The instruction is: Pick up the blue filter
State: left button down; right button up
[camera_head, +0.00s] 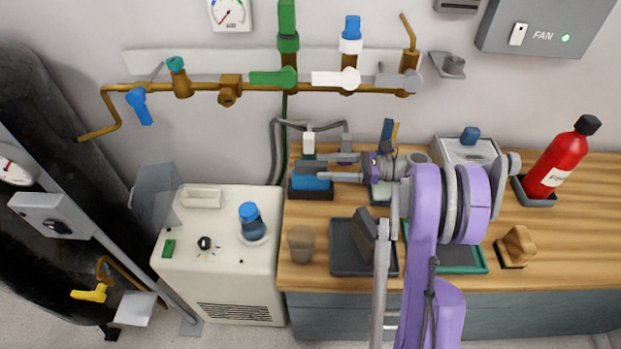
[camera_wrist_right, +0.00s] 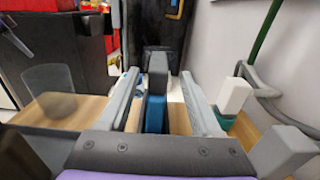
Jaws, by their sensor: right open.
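The blue filter, a blue block (camera_head: 315,184) with a dark grey upper part, stands in a small dark tray (camera_head: 310,194) near the back left of the wooden counter. In the right wrist view its blue body (camera_wrist_right: 155,115) and upright grey top show between the fingers. My right gripper (camera_head: 326,167) is open, its two fingers pointing left, one on each side of the filter's upper part. In the wrist view I see gaps beside the top, and contact is not visible. My left gripper is not in view.
A white machine with a blue-capped flask (camera_head: 250,220) stands left of the counter. A clear beaker (camera_head: 301,243) and dark tray (camera_head: 348,262) are in front. A white-topped bottle (camera_head: 308,144) is close behind the filter. Brass pipes and valves line the wall.

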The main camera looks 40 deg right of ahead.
aim_at(311, 167)
jog(key=x, duration=0.4)
jog(key=shift+w+a, duration=0.1)
jog(key=shift+a, duration=0.25)
jog(key=shift+c, duration=0.2)
grip_shut()
